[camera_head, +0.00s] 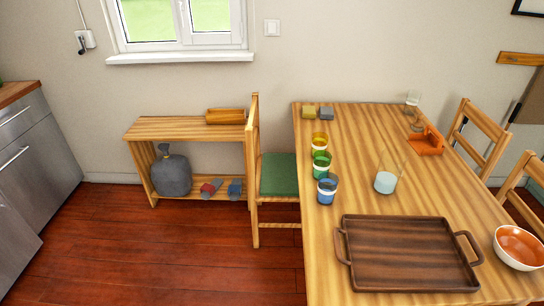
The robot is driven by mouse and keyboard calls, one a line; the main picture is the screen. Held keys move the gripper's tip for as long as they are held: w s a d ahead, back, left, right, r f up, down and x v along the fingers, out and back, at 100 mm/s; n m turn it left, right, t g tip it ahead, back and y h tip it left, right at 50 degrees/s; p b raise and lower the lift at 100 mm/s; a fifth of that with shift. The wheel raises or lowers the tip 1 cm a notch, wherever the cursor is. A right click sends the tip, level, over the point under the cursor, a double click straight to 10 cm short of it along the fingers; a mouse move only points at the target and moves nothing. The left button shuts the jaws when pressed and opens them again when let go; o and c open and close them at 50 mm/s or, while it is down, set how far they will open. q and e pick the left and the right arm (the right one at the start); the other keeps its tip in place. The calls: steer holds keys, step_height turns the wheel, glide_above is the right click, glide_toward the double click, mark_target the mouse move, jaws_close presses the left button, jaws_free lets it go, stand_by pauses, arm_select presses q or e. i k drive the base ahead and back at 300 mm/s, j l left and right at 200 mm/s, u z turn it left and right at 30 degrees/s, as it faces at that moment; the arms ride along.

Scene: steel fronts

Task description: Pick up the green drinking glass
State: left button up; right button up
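The green drinking glass (321,165) stands upright near the left edge of the wooden table (359,125). Neither of my grippers shows in the head view.
A brown tray (410,255) lies at the front of the table. A clear glass vessel (386,182) stands right of the row. An orange-white bowl (519,246) is at the right edge. A chair (255,170) with a green seat stands at the table's left side.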

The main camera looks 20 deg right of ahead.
mark_target(322, 159)
steer(key=i+u, duration=0.3)
steer(key=i, duration=1.05)
steer(key=i+z, duration=0.4)
steer(key=i+j+z, duration=0.15)
steer(key=z, duration=0.2)
steer(key=i+j+z, duration=0.2)
steer(key=z, duration=0.2)
steer(key=i+j+z, duration=0.15)
steer(key=z, duration=0.2)
steer(key=i+j+z, duration=0.15)
steer(key=z, duration=0.2)
steer(key=i+j+z, duration=0.1)
steer(key=j+z, duration=0.3)
steer(key=i+j+z, duration=0.1)
steer(key=j+z, duration=0.5)
steer(key=j, duration=0.45)
steer(key=i+z, duration=0.05)
